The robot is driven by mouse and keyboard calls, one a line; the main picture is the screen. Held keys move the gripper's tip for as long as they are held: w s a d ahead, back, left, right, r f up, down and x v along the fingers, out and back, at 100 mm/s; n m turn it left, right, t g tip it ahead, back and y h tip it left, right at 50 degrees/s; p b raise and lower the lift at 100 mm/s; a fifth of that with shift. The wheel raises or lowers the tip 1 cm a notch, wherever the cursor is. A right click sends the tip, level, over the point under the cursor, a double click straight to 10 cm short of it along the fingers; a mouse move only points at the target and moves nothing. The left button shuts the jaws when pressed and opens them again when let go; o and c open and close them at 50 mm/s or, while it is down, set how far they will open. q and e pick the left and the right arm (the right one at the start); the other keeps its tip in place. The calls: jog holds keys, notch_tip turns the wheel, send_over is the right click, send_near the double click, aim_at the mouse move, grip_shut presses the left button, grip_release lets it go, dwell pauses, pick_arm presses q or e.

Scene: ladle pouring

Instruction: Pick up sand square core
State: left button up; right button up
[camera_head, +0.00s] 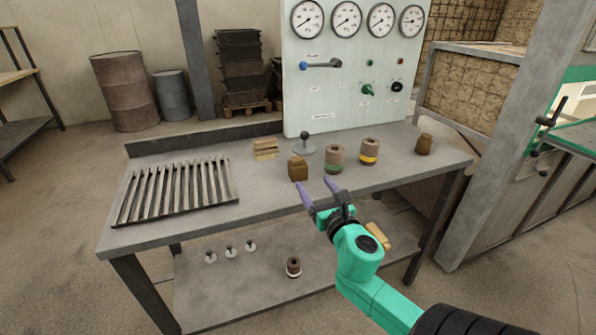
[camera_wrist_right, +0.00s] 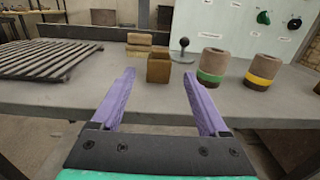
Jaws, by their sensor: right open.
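A brown square core (camera_head: 297,168) stands upright near the front edge of the table, left of the green-banded cylinder. In the right wrist view the square core (camera_wrist_right: 159,67) lies ahead, between the lines of the two fingers. My right gripper (camera_head: 314,186) is open and empty, with its purple fingers pointing at the core from the front side of the table. The fingers look apart from the core. Another brown piece (camera_head: 424,144) stands near the table's right end. My left gripper is not in view.
A slatted metal rack (camera_head: 178,188) lies on the table's left. A tan block stack (camera_head: 265,149), a ball-topped stand (camera_head: 304,145), a green-banded cylinder (camera_head: 334,159) and a yellow-banded cylinder (camera_head: 369,151) stand around the core. A gauge panel (camera_head: 350,75) rises behind.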

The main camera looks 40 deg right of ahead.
aim_at(300, 162)
jog(key=x, duration=1.4)
jog(key=shift+f, duration=0.1)
jog(key=shift+s, duration=0.1)
jog(key=shift+c, duration=0.6)
grip_shut()
